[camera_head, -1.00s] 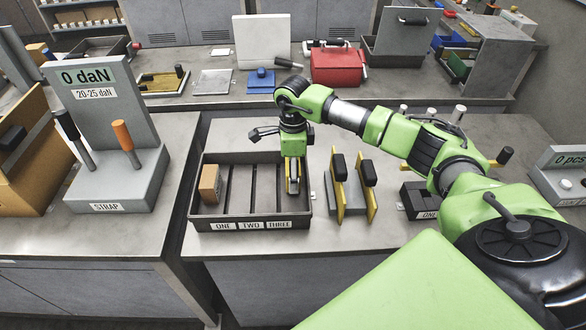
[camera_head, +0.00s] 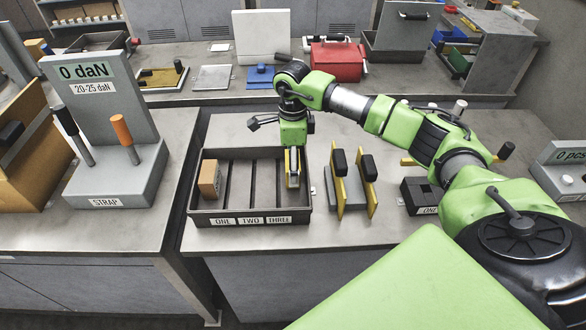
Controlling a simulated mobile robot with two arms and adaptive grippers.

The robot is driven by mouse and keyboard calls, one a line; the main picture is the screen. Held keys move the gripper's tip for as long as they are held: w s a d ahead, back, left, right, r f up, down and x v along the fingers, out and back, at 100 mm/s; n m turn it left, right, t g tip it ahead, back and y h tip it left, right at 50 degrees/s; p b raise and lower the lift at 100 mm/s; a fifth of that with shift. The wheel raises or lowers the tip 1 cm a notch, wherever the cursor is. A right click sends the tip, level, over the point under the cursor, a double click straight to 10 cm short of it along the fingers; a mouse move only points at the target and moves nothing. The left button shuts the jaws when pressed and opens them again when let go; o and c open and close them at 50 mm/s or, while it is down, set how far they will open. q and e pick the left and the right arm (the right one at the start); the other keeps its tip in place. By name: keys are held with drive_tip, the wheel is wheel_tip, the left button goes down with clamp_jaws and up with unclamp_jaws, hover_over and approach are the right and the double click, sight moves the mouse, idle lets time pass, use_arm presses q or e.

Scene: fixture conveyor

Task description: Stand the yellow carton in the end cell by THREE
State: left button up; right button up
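The dark tray (camera_head: 204,220) has slatted cells and front labels ONE, TWO and THREE (camera_head: 279,220). The yellow carton (camera_head: 287,162) shows as narrow yellow strips at my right gripper (camera_head: 292,180), in the right end cell above THREE. The gripper points down, with a grey finger in front of the carton. The fingers hide most of the carton, so I cannot tell whether they grip it or whether it touches the tray floor. My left gripper is not in view.
A brown carton (camera_head: 209,178) stands in the cell by ONE. Yellow plates with black handles (camera_head: 338,180) stand just right of the tray. A grey STRAP stand (camera_head: 110,180) is to the left. The middle cells look empty.

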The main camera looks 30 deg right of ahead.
wheel_tip(320, 180, up, 10)
drive_tip(key=shift+r+b, duration=0.1)
drive_tip(key=shift+b, duration=1.1)
idle(0.5)
